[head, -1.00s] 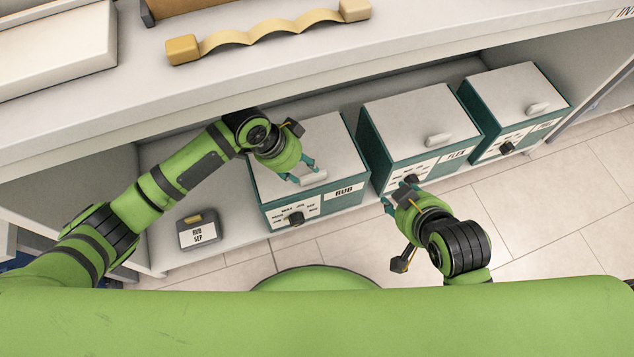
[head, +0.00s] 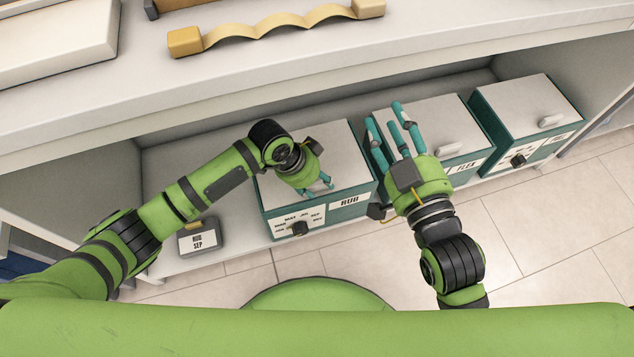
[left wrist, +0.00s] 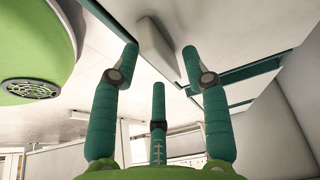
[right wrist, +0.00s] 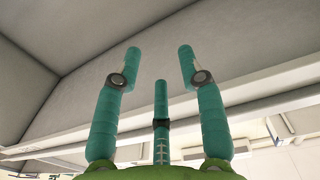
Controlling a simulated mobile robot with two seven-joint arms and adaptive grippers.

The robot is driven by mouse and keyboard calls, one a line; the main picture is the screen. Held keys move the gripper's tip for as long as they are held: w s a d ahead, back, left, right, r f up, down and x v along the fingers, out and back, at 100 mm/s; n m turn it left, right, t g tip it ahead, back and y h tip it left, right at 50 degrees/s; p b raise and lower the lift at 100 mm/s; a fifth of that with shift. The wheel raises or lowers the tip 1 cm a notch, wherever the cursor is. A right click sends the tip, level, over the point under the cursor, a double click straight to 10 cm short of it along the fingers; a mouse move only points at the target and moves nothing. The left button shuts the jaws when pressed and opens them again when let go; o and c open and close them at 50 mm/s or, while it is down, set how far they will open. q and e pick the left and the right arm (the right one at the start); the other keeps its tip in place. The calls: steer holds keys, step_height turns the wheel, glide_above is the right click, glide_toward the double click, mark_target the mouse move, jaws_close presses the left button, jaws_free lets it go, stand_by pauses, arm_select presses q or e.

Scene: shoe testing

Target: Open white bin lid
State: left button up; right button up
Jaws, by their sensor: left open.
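The bin labelled RUB has a teal body and a white lid (head: 335,148), closed, on the shelf below the counter. My left gripper (head: 318,188) is open over the front of this lid, at its handle. In the left wrist view the pale handle block (left wrist: 156,45) sits between the spread fingertips; contact cannot be told. In the head view the fingers mostly hide the handle. My right gripper (head: 386,116) is open and empty, above the left part of the bin labelled FLEX (head: 440,115), whose lid is also closed. The right wrist view shows nothing between its fingers.
A third bin (head: 525,100) with a closed white lid stands further right. A small grey box labelled RUB SEP (head: 198,238) sits left of the RUB bin. The counter edge (head: 250,88) overhangs the shelf. Tiled floor (head: 540,215) lies clear at the right.

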arm_select(q)
steer(key=shift+d+f, duration=0.1)
steer(key=shift+f, duration=0.2)
arm_select(e)
steer(key=shift+s+a+r+t+y, duration=0.15)
steer(key=shift+r+t, duration=0.1)
steer(key=shift+r, duration=0.25)
steer(key=shift+a+r+t+y, duration=0.15)
steer(key=shift+r+t, duration=0.1)
steer(key=shift+r, duration=0.2)
arm_select(q)
steer(key=shift+c, duration=0.4)
jaws_close()
arm_select(e)
steer(key=shift+d, duration=0.1)
arm_select(q)
steer(key=shift+w, duration=0.15)
